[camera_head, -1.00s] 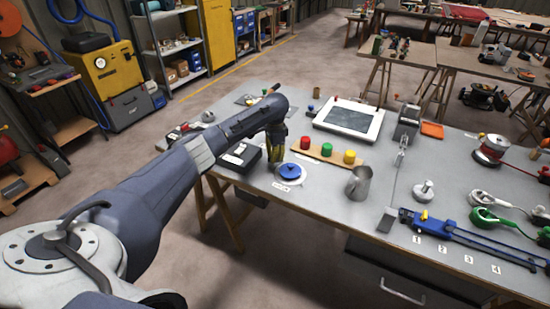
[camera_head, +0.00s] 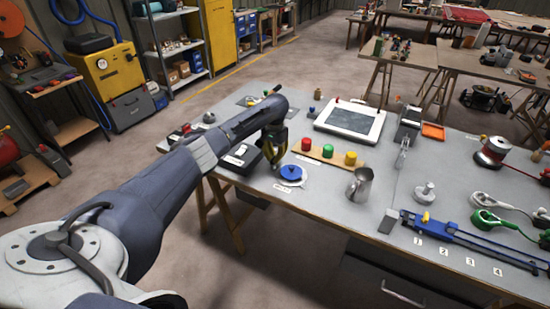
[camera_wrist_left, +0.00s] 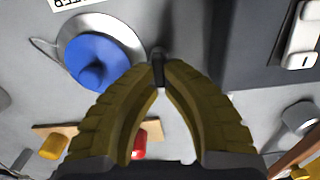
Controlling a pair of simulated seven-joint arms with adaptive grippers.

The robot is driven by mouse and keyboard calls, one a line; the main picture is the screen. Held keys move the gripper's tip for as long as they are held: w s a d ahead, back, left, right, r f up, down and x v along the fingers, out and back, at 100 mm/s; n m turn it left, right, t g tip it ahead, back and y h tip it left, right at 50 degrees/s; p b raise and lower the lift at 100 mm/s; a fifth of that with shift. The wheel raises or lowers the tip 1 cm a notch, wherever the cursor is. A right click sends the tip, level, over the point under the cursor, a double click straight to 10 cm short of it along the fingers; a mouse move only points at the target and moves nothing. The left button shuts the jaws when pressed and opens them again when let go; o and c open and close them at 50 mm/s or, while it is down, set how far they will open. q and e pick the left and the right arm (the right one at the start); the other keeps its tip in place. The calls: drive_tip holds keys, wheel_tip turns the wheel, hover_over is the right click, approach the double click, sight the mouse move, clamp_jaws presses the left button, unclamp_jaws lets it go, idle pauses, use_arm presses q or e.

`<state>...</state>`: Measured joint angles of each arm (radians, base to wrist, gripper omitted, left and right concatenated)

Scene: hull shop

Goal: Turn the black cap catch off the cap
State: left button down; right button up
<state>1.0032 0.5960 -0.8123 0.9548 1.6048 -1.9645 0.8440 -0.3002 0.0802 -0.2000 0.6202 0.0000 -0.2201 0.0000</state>
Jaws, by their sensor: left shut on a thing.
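The blue cap (camera_head: 292,172) sits on a round pale disc (camera_head: 304,181) near the front left of the grey bench. In the left wrist view the blue cap (camera_wrist_left: 98,62) has a raised knob, and the silvery disc (camera_wrist_left: 125,38) shows around it. The black cap catch (camera_wrist_left: 158,66) is a small dark upright piece beside the disc's edge. My left gripper (camera_head: 275,166) reaches down just left of the cap. Its yellow fingers (camera_wrist_left: 159,82) meet at the tips on the black catch. The catch is hidden by the gripper in the head view. My right gripper is not in view.
A wooden strip with red (camera_head: 306,144), green (camera_head: 327,151) and yellow (camera_head: 350,158) buttons lies behind the cap. A metal jug (camera_head: 360,186) stands to its right. A black box (camera_head: 241,158) is left of the gripper. Bench space in front of the jug is clear.

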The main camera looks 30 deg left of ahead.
use_arm(q)
drive_tip(key=shift+n, duration=0.3)
drive_tip(key=c, duration=1.5)
unclamp_jaws()
wheel_tip(320, 180, up, 12)
